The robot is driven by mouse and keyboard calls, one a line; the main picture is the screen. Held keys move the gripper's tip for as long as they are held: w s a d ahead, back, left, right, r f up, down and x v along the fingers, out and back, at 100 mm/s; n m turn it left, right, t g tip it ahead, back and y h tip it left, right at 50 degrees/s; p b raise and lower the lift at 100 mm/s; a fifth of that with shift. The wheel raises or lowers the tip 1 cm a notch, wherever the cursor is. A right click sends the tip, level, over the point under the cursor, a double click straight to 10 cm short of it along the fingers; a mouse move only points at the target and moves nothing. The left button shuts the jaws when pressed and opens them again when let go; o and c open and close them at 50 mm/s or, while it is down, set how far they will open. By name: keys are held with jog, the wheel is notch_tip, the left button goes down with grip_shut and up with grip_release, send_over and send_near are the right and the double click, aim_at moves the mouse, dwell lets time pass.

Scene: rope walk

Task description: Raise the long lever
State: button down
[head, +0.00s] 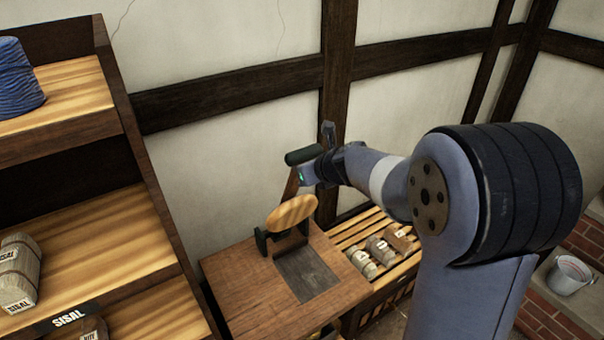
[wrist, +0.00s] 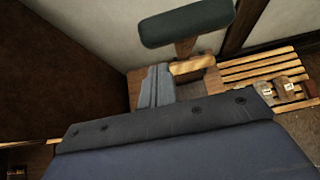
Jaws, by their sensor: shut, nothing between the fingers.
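The long lever stands on a wooden bench, with a dark green handle (head: 303,155) across the top of a brown arm (head: 291,184). Its arm rises steeply from behind an oval wooden disc (head: 292,212) held by a dark bracket (head: 261,241). In the wrist view the handle (wrist: 187,23) is above and ahead of my gripper (wrist: 156,85), with the arm under it. My gripper (head: 305,176) is shut and empty, close below the handle in the head view. I cannot tell whether it touches the lever; its fingertips are partly hidden.
The bench top (head: 245,290) has a dark inset plate (head: 308,274). A slatted rack (head: 357,229) with several rope bundles stands to the right. A tall shelf (head: 118,90) stands close on the left. The plaster wall is behind. A bucket (head: 568,274) is far right.

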notch_tip(320, 180, up, 10)
jog(key=s+d+p, duration=0.1)
jog(key=p, duration=0.2)
jog(key=shift+s+d+f, duration=0.2)
jog(key=shift+d+f, duration=0.05)
jog(key=shift+d, duration=0.15)
jog(key=shift+f, duration=0.1)
jog(key=w+a+f+b, duration=0.2)
jog(key=w+f, duration=0.1)
jog(key=f, duration=0.5)
jog(key=shift+f, duration=0.3)
jog(key=shift+s+d, duration=0.1)
